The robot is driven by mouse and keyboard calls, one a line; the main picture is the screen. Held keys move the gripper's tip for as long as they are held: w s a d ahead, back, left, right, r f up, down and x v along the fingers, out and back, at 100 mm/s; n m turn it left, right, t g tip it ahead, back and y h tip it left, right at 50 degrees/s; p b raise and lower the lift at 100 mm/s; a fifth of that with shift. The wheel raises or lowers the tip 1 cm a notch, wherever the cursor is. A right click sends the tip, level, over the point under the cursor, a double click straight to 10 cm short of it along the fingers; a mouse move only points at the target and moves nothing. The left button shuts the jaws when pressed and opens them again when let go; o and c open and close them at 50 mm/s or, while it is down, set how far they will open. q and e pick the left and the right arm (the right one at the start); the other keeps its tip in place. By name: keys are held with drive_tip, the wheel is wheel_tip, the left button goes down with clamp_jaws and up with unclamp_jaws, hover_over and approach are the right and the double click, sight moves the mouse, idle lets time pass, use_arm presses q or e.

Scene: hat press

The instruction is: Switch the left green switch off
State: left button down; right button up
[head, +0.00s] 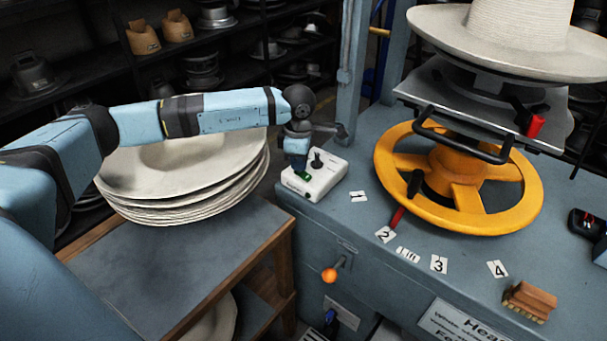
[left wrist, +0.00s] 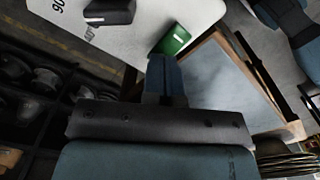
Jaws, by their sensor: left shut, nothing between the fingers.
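A white control box (head: 322,180) sits at the left corner of the blue workbench. It carries a green switch (head: 303,175) and a black knob (head: 317,161). My left gripper (head: 298,163) is shut and empty, pointing down just above the green switch. In the left wrist view the shut fingers (left wrist: 165,72) end close to the green switch (left wrist: 172,41), with the black knob (left wrist: 108,12) to the left. I cannot tell whether the fingertips touch the switch. My right gripper is not in view.
A yellow wheel (head: 520,204) and a press plate with a pale hat (head: 520,35) stand right of the box. Stacked pale hats (head: 190,165) lie on a side table (head: 200,262) under my left arm. A brush (head: 529,300) lies on the bench.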

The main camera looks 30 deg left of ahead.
use_arm(q)
drive_tip(key=shift+f+b, duration=0.4)
drive_tip(key=shift+f, duration=0.25)
drive_tip(key=shift+s+r, duration=0.1)
drive_tip(key=shift+r+p, duration=1.95)
drive_tip(key=shift+r, duration=1.5)
